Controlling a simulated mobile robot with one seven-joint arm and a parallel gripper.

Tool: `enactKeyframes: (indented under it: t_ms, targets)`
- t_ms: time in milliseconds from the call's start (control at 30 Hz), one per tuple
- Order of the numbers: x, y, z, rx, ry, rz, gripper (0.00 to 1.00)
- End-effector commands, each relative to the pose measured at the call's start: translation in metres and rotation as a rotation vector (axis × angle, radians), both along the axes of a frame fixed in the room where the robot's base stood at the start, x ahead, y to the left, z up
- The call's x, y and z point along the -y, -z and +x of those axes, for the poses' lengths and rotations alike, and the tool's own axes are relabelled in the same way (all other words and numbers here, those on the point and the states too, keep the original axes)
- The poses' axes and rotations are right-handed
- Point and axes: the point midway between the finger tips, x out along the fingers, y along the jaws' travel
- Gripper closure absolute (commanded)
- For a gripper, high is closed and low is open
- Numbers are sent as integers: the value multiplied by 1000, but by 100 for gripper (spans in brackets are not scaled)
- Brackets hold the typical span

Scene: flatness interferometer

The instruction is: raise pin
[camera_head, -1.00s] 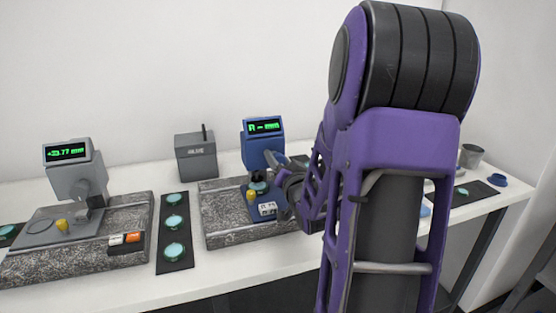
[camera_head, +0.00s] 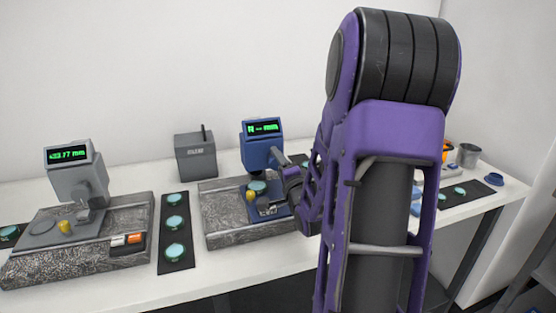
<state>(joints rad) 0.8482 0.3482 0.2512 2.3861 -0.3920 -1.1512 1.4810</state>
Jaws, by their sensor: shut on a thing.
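The blue instrument (camera_head: 262,152) has a tilted head with a green-lit display and stands on a speckled stone slab. A teal disc (camera_head: 257,187) sits on its base under the head, and a yellow knob (camera_head: 250,196) is just left of it. I cannot make out a pin for certain. My gripper (camera_head: 272,207) is at the right front of the blue base, beside the disc. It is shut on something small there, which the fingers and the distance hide. My purple arm covers the area to the right.
A grey instrument (camera_head: 78,180) with a lit display stands on another slab at left. A black strip (camera_head: 172,262) with teal discs lies between the slabs. A grey box (camera_head: 196,158) with an antenna stands behind.

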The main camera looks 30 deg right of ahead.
Motion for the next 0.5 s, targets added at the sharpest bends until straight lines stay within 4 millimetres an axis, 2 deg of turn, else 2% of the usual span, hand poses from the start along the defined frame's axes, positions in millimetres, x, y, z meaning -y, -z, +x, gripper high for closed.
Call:
enactKeyframes:
  t_ms: [200, 500]
  targets:
    - [1, -2, 0, 32, 0, 107, 100]
    - [1, -1, 0, 49, 0, 170, 100]
